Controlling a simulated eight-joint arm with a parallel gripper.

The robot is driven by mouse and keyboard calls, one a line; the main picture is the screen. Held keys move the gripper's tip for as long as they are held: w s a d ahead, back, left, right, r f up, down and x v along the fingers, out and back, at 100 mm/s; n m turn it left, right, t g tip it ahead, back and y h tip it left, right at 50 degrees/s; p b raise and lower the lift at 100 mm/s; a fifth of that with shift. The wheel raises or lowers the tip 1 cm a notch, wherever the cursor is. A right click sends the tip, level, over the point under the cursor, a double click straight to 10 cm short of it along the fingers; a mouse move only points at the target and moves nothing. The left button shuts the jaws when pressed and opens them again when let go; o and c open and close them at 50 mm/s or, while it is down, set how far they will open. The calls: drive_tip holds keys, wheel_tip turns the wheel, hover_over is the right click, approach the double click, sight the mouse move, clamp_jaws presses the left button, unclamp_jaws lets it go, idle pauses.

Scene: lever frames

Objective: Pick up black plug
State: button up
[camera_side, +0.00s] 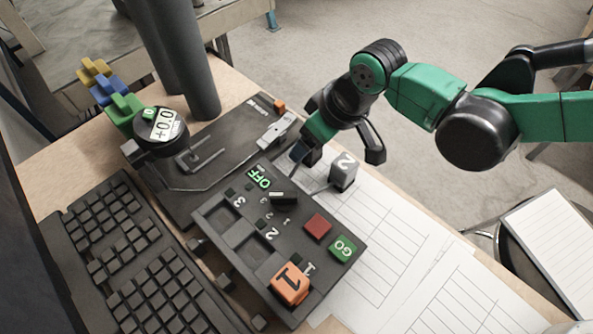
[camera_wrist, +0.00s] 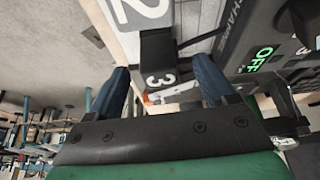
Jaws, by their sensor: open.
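The black plug (camera_wrist: 157,50), a dark block with a white 3 on its face, is in the wrist view between the tips of my two blue fingers. My gripper (camera_wrist: 162,68) is open, with a finger on either side of the plug. I cannot tell whether either finger touches it. In the side view my gripper (camera_side: 338,150) is low over the table's far edge, behind the control panel, and I cannot make out the plug clearly there.
A grey block marked 2 (camera_side: 343,172) stands close beside my gripper. The control panel (camera_side: 325,262) holds an orange block marked 1 (camera_side: 290,284); its other two slots look empty. A lever fixture (camera_side: 178,206) and keyboard (camera_side: 112,245) lie left. Paper sheets (camera_side: 385,240) cover the right.

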drive_tip(key=shift+x, duration=1.05)
clamp_jaws()
